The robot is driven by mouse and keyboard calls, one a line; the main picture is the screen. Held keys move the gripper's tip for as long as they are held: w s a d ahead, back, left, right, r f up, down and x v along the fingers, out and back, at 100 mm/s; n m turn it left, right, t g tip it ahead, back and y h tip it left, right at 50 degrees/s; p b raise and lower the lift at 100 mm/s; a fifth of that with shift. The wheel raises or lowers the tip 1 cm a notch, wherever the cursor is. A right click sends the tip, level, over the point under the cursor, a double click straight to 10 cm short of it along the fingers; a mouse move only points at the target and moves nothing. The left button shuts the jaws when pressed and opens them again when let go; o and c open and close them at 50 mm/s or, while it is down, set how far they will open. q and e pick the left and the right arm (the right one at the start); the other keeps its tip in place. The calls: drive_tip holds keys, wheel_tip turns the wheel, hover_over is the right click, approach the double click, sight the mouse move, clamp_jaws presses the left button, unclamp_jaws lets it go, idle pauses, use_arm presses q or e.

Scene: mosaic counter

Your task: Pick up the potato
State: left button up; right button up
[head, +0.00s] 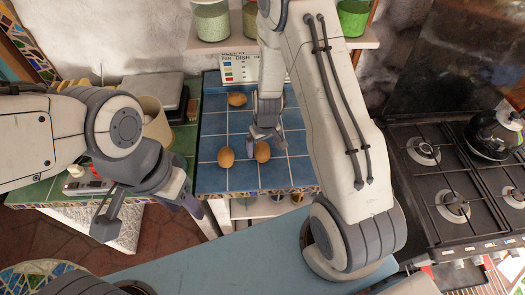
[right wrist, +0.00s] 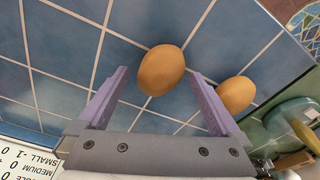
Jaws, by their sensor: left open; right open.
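Three brown, egg-shaped objects that look like potatoes lie on the blue tiled counter. One potato (head: 262,152) is just below my right gripper (head: 264,136). In the right wrist view this potato (right wrist: 162,70) shows between and a little beyond the open fingertips, with nothing gripped. A second potato (head: 226,157) lies close to its left; it also shows in the right wrist view (right wrist: 236,94), outside the right-hand finger. A third potato (head: 236,99) lies farther back near the sign. My left gripper (head: 150,212) is open and empty, low at the left, away from the potatoes.
The blue tiled counter (head: 212,180) has free room around the potatoes. A sign (head: 241,70) stands at its back edge. A beige container (head: 155,122) and a scale-like device (head: 155,88) stand left. A gas stove (head: 445,180) with a pot (head: 490,137) is at right.

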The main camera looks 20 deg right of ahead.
drive_tip(key=shift+w+f, duration=0.15)
drive_tip(key=shift+f, duration=0.6)
use_arm(q)
drive_tip(key=shift+f, duration=0.35)
use_arm(e)
drive_tip(key=shift+r, duration=0.1)
drive_tip(key=c, duration=1.4)
